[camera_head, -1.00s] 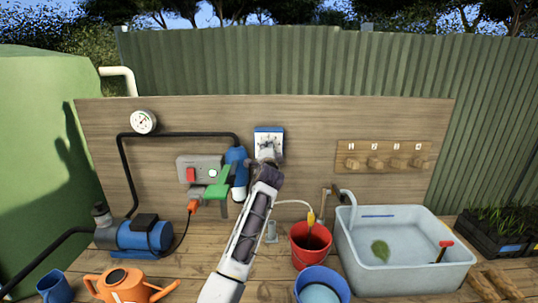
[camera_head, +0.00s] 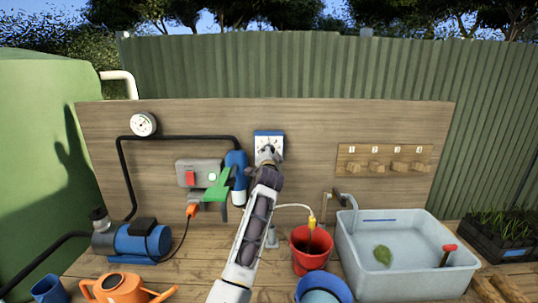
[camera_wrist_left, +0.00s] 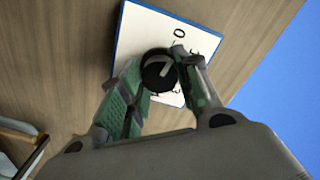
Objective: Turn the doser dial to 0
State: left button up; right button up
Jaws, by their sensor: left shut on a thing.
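The doser panel (camera_head: 268,134) is a white plate with a blue border on the wooden board. In the left wrist view its white face (camera_wrist_left: 137,42) shows tilted, with a "0" near the top right and other marks partly covered. The black round dial (camera_wrist_left: 155,76) has a pale pointer mark; I cannot tell exactly which number it points to. My left gripper (camera_head: 270,156) reaches up to the panel from below. In the wrist view its two fingers (camera_wrist_left: 160,80) are shut on the dial, one on each side. My right gripper is not in view.
Left of the panel are a blue filter (camera_head: 237,172) and a grey switch box (camera_head: 205,167). A red bucket (camera_head: 308,262) and a grey basin (camera_head: 350,245) stand to the right. Numbered wooden pegs (camera_head: 377,165) are on the board at right.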

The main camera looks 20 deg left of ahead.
pick_arm(q)
jog(key=o, duration=1)
jog(key=shift+f, duration=0.1)
jog(key=shift+o, duration=0.2)
jog(key=v, duration=1.2)
jog(key=shift+s, duration=0.1)
